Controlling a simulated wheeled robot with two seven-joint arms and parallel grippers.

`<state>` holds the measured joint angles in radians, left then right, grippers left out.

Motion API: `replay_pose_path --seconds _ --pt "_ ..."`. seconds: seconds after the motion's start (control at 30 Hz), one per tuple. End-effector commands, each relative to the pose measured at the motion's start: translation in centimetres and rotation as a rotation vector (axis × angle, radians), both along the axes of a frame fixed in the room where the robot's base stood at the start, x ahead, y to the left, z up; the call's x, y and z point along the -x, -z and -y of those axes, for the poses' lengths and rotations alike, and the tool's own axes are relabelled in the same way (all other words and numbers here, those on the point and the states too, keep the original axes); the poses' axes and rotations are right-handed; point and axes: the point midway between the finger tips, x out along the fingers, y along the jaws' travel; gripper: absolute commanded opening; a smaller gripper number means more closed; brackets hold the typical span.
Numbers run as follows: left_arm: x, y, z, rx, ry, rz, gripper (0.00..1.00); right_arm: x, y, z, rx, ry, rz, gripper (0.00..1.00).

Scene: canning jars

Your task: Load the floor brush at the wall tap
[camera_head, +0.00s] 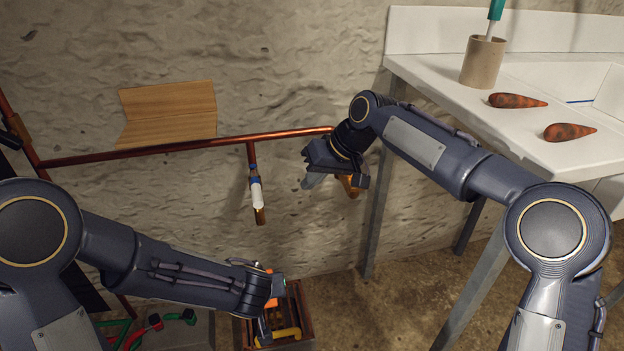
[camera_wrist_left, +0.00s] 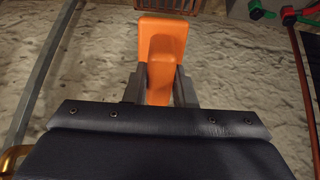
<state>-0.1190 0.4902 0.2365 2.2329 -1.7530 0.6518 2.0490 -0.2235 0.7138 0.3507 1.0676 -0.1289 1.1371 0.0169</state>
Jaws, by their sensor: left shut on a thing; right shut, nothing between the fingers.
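My left gripper (camera_head: 268,318) is low in the head view, beside and above a wooden crate. It is shut on an orange thing (camera_wrist_left: 160,45), which sits between the fingers in the left wrist view. I cannot tell whether this is part of the floor brush; no brush head shows. My right gripper (camera_head: 312,180) is shut and empty in front of the wall. A brass-coloured part (camera_head: 350,186) shows partly behind it; I cannot tell whether it is the wall tap. A copper pipe (camera_head: 180,150) has a drop ending in a blue, white and brass fitting (camera_head: 257,195).
The wooden crate (camera_head: 306,314) holds a yellow thing (camera_head: 287,334). Red and green things (camera_head: 150,328) lie to its left. A white counter (camera_head: 440,60) at right bears a cup (camera_head: 483,62) and two brown tapered things (camera_head: 516,101). A wooden shelf (camera_head: 170,110) is on the wall.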

Motion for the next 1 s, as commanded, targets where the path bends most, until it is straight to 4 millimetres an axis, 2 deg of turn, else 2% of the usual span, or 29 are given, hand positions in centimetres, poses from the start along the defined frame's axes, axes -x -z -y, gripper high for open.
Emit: replay_pose_path --seconds 0.27,0.8,1.0 --pt "0.3 -0.3 0.1 0.001 0.001 0.001 0.05 0.0 0.0 0.0 0.000 0.000 0.000 0.00" --pt "4.3 -3.7 0.5 0.001 0.001 0.003 0.05 0.0 -0.1 0.0 0.000 0.000 0.000 0.00" --pt "5.0 -4.1 0.5 0.000 0.001 0.001 0.05 0.0 -0.1 0.0 0.000 0.000 0.000 0.00"
